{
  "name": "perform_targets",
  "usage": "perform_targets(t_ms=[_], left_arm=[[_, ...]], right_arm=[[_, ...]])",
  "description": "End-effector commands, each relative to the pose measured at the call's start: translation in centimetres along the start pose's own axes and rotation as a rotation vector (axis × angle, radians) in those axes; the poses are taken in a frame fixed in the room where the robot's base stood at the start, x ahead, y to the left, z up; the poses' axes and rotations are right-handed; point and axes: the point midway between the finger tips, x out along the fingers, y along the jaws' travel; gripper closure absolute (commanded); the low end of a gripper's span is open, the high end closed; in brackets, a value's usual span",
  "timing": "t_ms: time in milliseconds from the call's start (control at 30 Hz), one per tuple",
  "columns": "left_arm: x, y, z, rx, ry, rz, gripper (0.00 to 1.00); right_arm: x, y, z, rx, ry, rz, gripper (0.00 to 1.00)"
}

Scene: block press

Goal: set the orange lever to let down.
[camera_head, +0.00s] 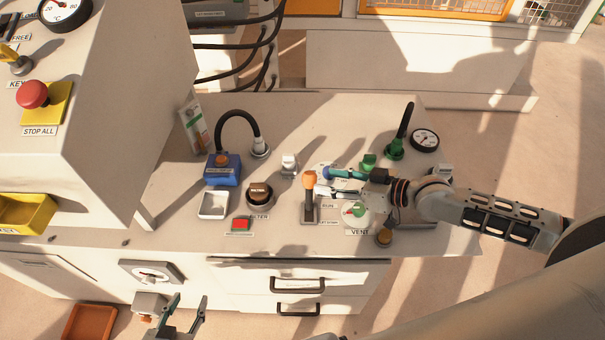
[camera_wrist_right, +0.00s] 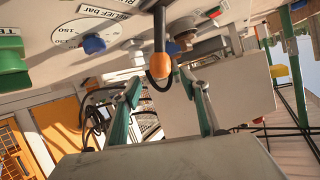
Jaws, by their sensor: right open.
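The orange lever has an orange knob (camera_head: 309,181) on a dark stem, rising from a grey base on the bench top. In the right wrist view, the orange knob (camera_wrist_right: 153,79) hangs at the opening between the fingertips of my right gripper (camera_wrist_right: 161,75), not clamped. My left gripper (camera_head: 191,299) is open and empty, low in front of the bench.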

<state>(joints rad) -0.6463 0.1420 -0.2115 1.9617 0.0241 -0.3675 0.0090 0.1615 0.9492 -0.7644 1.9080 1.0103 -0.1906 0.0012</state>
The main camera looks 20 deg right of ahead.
Motion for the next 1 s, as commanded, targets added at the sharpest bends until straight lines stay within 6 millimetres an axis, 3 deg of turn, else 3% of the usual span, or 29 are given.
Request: perform_targets(t_ms=[400,600,867,1000], left_arm=[[0.0,0.4,0.4,-0.005,-0.004,0.003,0.6],[0.0,0.3,0.4,-0.005,-0.004,0.003,0.6],[0.1,0.3,0.3,-0.005,-0.002,0.002,0.6],[0.1,0.2,0.3,-0.004,-0.002,0.001,0.6]], right_arm=[[6.0,-0.1,0.0,0.001,0.002,-0.001,0.55],[7.2,-0.1,0.0,-0.001,-0.001,0.0,0.55],[7.2,-0.1,0.0,-0.001,-0.001,-0.001,0.55],[7.2,-0.1,0.0,-0.001,-0.001,-0.001,0.92]])
